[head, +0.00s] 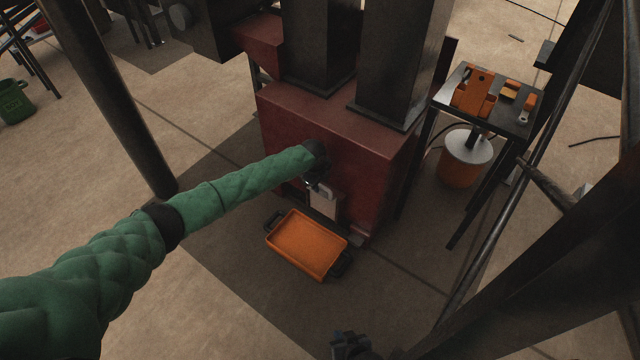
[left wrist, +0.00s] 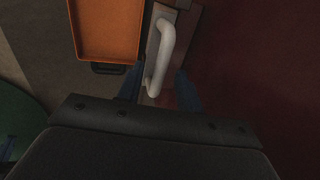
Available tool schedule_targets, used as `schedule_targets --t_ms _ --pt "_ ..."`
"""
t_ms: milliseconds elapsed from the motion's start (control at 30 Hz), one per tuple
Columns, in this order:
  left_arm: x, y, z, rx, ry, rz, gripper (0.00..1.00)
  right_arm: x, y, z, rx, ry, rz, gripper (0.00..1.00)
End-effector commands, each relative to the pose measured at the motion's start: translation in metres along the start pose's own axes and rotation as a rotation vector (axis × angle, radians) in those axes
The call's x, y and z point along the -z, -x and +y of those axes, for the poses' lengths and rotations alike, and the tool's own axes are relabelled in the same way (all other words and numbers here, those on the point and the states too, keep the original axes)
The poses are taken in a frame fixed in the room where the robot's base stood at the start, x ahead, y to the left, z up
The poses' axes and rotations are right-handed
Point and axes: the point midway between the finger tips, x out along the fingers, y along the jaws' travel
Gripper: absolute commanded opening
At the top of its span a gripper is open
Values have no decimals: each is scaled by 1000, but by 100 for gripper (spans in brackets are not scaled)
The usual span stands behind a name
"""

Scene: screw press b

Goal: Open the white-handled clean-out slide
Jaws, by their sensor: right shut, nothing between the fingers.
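The white handle (left wrist: 162,55) is a curved bar on a pale slide plate (left wrist: 153,42) in the left wrist view. In the head view the plate (head: 325,205) sits low on the front of the dark red press base (head: 350,150). My left gripper (head: 317,183) is at the handle, mostly hidden by its own wrist. In the left wrist view its two dark fingers (left wrist: 158,88) are apart, one on each side of the handle's near end, with visible gaps. My right gripper (head: 350,345) shows at the bottom edge of the head view, shut and empty, away from the press.
An orange tray (head: 305,243) with black handles lies on the floor in front of the slide. A dark patch (head: 293,193) shows left of the plate. A small table (head: 490,112) with orange items and an orange bucket (head: 462,165) stand at the right. Dark posts flank the area.

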Motion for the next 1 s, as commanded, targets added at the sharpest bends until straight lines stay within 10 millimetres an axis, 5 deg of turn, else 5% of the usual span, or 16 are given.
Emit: schedule_targets --t_ms 333,533,767,1000 --pt "0 -4 0 0 0 0 36 0 0 -1 1 -1 0 0" --pt "0 -4 0 -1 0 0 0 -1 0 -1 1 -1 0 0" --pt "0 -1 0 -1 0 0 0 1 2 -1 1 -1 -1 0" --pt "0 35 -9 1 0 1 0 18 22 -6 1 2 -5 0"
